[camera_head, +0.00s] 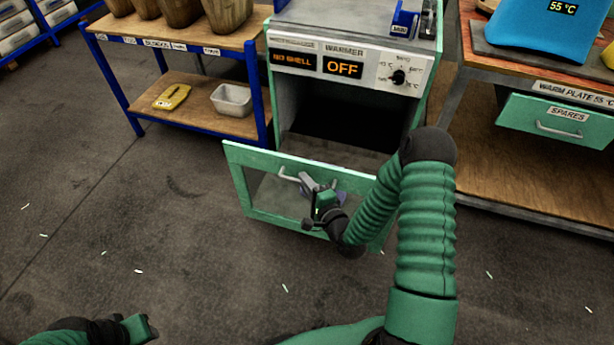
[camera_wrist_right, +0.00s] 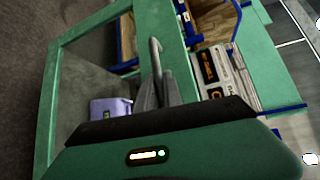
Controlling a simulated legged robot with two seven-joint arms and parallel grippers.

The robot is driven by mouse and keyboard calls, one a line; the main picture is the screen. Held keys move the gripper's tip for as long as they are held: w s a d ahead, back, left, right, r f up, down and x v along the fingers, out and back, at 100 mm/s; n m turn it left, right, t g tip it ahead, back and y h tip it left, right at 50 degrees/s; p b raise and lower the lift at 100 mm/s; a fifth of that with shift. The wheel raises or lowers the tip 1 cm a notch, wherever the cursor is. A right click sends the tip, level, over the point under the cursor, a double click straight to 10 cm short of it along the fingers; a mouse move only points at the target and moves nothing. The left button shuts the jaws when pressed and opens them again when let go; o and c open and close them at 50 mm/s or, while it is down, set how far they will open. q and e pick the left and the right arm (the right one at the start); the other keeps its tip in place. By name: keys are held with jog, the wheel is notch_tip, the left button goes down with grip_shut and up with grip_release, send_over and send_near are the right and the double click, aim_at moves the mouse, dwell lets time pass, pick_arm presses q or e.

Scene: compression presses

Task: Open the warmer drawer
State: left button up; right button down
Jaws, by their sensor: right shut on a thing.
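The warmer (camera_head: 350,60) is a green cabinet with a display reading OFF and a black knob. Its drawer (camera_head: 237,180) stands pulled out toward me, with a green framed front, and the dark cavity shows behind it. My right gripper (camera_head: 308,183) is shut on the drawer's grey handle (camera_head: 288,174) at the top of the front. In the right wrist view the handle (camera_wrist_right: 154,50) runs up from between the fingers. A purple object (camera_wrist_right: 110,107) shows beyond the drawer frame. My left gripper (camera_head: 140,328) is low at the left; its jaws are unclear.
A blue-framed shelf (camera_head: 150,75) with a white bin (camera_head: 232,100) and a yellow item (camera_head: 172,97) stands left. A wooden bench with a green spares drawer (camera_head: 555,120) stands right. The floor (camera_head: 120,220) in front is open, with small pale scraps.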

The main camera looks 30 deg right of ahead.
jog(key=shift+s+a+f, duration=0.15)
jog(key=shift+s+a, duration=0.1)
jog(key=c, duration=1.5)
grip_release()
jog(key=shift+d, duration=0.1)
jog(key=shift+s, duration=0.1)
jog(key=s+a+r+p, duration=0.1)
jog(key=s+p, duration=0.5)
jog(key=s, duration=1)
jog(key=shift+s+r, duration=0.15)
jog(key=shift+r, duration=0.45)
